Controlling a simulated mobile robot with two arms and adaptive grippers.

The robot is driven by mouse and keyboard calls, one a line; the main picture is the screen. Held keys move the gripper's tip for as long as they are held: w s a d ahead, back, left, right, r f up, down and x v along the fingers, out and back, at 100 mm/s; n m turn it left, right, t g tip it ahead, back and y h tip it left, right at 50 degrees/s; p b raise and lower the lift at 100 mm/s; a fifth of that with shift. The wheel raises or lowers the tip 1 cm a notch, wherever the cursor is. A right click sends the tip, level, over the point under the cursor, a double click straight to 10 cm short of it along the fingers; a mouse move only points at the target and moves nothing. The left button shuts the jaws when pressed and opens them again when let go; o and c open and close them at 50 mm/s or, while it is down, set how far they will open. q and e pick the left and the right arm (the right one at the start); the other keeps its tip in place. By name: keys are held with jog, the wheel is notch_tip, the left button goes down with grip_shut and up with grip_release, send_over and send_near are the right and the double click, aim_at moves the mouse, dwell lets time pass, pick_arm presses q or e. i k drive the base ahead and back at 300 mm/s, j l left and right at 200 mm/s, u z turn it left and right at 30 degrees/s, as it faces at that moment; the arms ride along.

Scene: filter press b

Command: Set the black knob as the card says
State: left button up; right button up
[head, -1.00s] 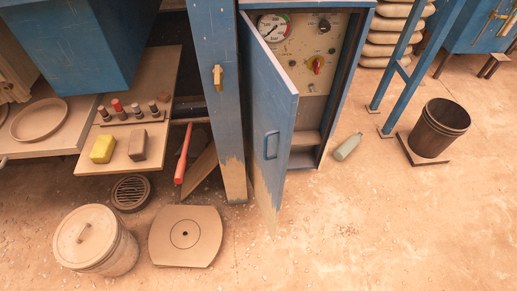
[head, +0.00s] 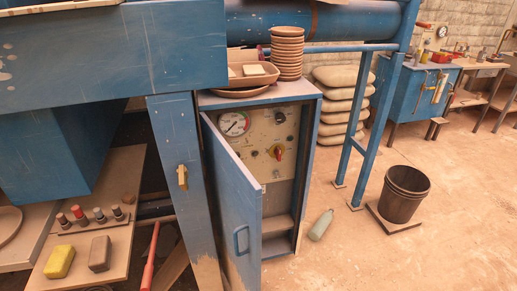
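A small black knob (head: 280,117) sits at the upper right of the cream control panel (head: 257,137) inside the blue cabinet (head: 310,125). Its pointer setting is too small to read. A round gauge (head: 234,123) with a red and green scale is to its left. A red and yellow rotary switch (head: 277,152) is below it. The blue cabinet door (head: 235,205) stands open toward me and covers part of the panel's lower left. I cannot make out a card. Neither of my grippers is in view.
A blue post (head: 185,180) stands left of the door. A shelf (head: 125,225) with small bottles and blocks is farther left. A green bottle (head: 321,225) and a dark bucket (head: 403,193) are on the floor at right. Stacked dishes (head: 287,55) top the cabinet. Floor at front right is clear.

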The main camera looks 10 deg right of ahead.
aim_at(280, 117)
jog(key=i+l, duration=0.1)
jog(key=l, duration=0.3)
jog(key=l+u, duration=0.15)
jog(key=l, duration=0.3)
jog(key=i+l, duration=0.15)
jog(key=l, duration=0.3)
